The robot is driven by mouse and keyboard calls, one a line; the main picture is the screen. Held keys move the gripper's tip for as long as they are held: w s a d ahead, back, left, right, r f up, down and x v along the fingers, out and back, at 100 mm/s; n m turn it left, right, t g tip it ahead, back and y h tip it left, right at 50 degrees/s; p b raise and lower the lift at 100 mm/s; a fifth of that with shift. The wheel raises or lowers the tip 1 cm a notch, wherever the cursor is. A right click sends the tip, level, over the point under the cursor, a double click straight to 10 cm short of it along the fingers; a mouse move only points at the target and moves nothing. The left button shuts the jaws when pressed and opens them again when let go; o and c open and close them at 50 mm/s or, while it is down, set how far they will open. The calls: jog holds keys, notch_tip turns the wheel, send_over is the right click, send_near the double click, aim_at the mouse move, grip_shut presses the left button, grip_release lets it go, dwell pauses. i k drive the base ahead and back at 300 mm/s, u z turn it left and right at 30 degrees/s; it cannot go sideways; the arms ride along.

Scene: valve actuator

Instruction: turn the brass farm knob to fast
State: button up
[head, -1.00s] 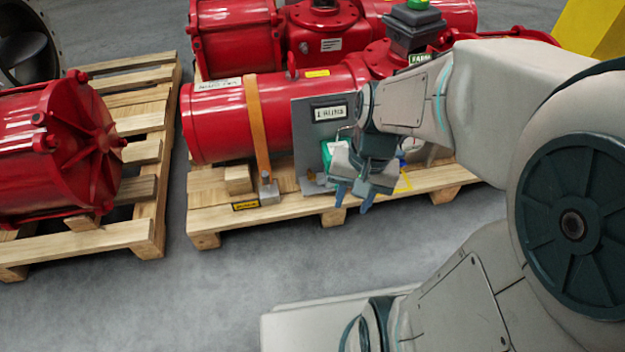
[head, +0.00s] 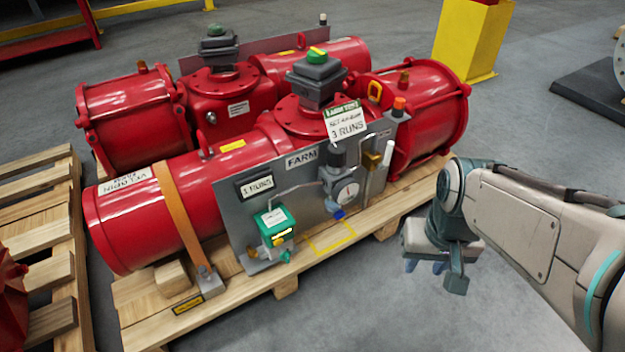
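The grey FARM panel (head: 235,205) stands along the front of a red actuator (head: 150,225) on a wooden pallet. I cannot tell for certain whether this is the knob, and no "fast" mark is readable. A green box (head: 275,228) with a yellow part is mounted lower left. My gripper (head: 425,267) hangs right of the panel, pointing down, apart from everything. Its blue fingertips show apart with nothing between them; the palm is partly hidden.
A "1 RUNS" display (head: 254,186) and a "3 RUNS" sign (head: 346,124) are on the unit. A second red actuator (head: 120,115) stands behind. A yellow post (head: 470,40) is at the back right. Grey floor (head: 350,310) in front is clear.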

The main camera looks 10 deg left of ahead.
aim_at(253, 253)
jog(key=z, duration=1.9)
jog(key=k, duration=0.7)
jog(key=u, duration=2.6)
